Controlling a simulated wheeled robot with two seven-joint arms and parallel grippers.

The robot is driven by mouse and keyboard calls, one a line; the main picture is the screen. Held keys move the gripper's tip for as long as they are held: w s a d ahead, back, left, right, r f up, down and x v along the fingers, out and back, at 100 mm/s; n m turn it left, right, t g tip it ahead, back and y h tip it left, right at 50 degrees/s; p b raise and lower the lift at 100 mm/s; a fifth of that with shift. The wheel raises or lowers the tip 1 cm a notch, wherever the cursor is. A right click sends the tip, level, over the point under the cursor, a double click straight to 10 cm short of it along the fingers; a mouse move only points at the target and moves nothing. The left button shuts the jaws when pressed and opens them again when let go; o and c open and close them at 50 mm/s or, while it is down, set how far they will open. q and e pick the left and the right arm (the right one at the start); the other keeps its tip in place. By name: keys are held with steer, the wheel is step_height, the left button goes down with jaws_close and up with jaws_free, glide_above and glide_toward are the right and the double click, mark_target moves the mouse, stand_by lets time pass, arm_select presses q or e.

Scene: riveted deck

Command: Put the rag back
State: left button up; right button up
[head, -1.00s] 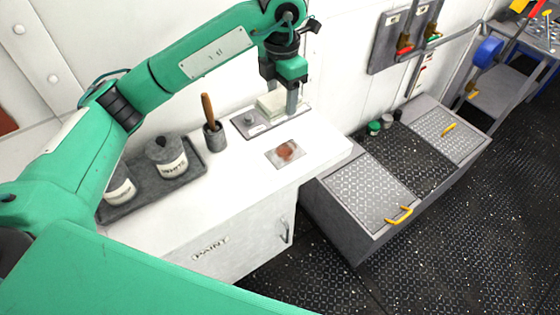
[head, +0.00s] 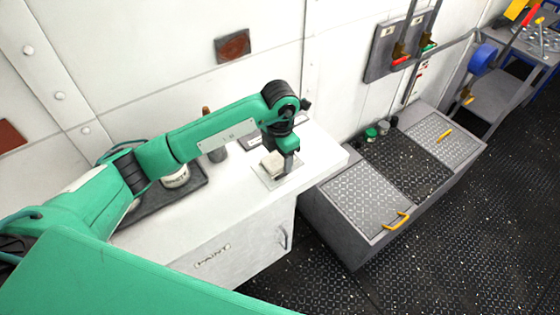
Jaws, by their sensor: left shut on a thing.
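The rag (head: 271,163), a cream folded pad, is at my left gripper (head: 284,168). The gripper is shut on it and points down over the white paint cabinet's top (head: 318,157). The rag covers much of a pale card (head: 267,183) lying on that top. I cannot tell whether it touches the card. A grey plate (head: 252,142) lies behind, mostly hidden by my left arm. My right gripper is out of view.
A dark tray (head: 195,190) with pots stands on the cabinet's left part, partly behind my arm. A grey cup (head: 218,153) with a brush is behind the arm. A low metal locker (head: 366,197) stands to the right.

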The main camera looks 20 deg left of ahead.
mark_target(280, 164)
arm_select(q)
step_height(280, 164, down, 3)
steer(key=shift+f+p, duration=0.2)
steer(key=shift+p, duration=0.2)
steer(key=shift+f, duration=0.1)
steer(key=shift+f+b, duration=0.15)
steer(key=shift+b, duration=0.15)
steer(key=o, duration=1)
steer(key=shift+c, duration=0.2)
